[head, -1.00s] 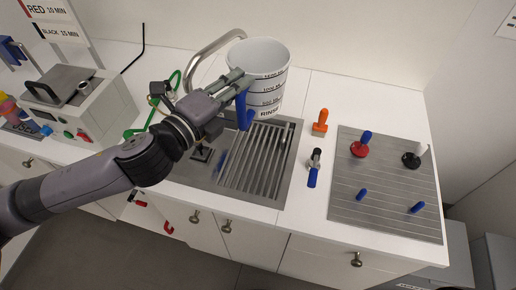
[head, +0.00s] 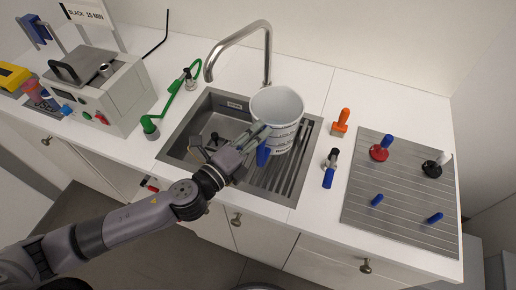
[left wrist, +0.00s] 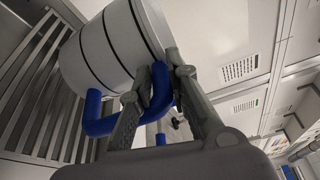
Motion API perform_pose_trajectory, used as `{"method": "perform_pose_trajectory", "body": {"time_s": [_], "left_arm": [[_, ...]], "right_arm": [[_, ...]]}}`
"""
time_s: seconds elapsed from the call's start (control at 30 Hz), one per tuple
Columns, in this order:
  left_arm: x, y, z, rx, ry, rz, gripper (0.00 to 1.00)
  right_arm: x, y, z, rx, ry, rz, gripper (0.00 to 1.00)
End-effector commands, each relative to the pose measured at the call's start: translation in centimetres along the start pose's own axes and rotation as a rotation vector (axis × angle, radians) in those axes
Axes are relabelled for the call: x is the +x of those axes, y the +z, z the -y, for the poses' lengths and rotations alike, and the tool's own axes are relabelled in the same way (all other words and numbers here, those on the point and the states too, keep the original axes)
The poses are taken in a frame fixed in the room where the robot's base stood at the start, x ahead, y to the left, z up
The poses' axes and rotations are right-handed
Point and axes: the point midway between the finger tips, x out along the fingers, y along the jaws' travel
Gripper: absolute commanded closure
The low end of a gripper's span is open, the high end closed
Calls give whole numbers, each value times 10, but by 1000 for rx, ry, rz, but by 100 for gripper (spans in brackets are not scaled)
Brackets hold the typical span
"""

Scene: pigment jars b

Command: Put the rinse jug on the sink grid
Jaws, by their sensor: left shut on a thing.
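The rinse jug (head: 276,106) is a white-grey cup with dark marking lines and a blue handle (left wrist: 98,121). My left gripper (head: 262,138) is shut on that handle, at the jug's near side. In the left wrist view its two fingers (left wrist: 157,88) close around the blue bar. The jug looks upright in the head view and overlaps the back of the sink grid (head: 272,181), a slatted metal rack in the sink's right part. The slats also show in the left wrist view (left wrist: 38,100), beside the jug. I cannot tell whether its base touches them.
The faucet (head: 240,33) arches behind the jug. The sink basin (head: 215,108) is left of the grid. A boxy device (head: 100,88) stands at left.

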Motion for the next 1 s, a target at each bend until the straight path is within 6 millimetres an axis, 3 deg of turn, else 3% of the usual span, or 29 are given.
{"method": "perform_pose_trajectory", "body": {"time_s": [0.17,0.4,0.87,0.9,1.0], "left_arm": [[2,-3,-13,-1,-5,1,100],[4,-12,-47,-1,-4,1,100],[5,-14,-55,0,-5,1,100],[4,-14,-54,-1,-2,0,81],[4,-14,-54,-1,-1,0,74]], "right_arm": [[5,1,0,0,0,1,60],[16,2,0,0,0,1,60],[20,3,0,0,0,1,60],[19,2,0,0,0,1,60],[18,2,0,0,0,1,60]]}}
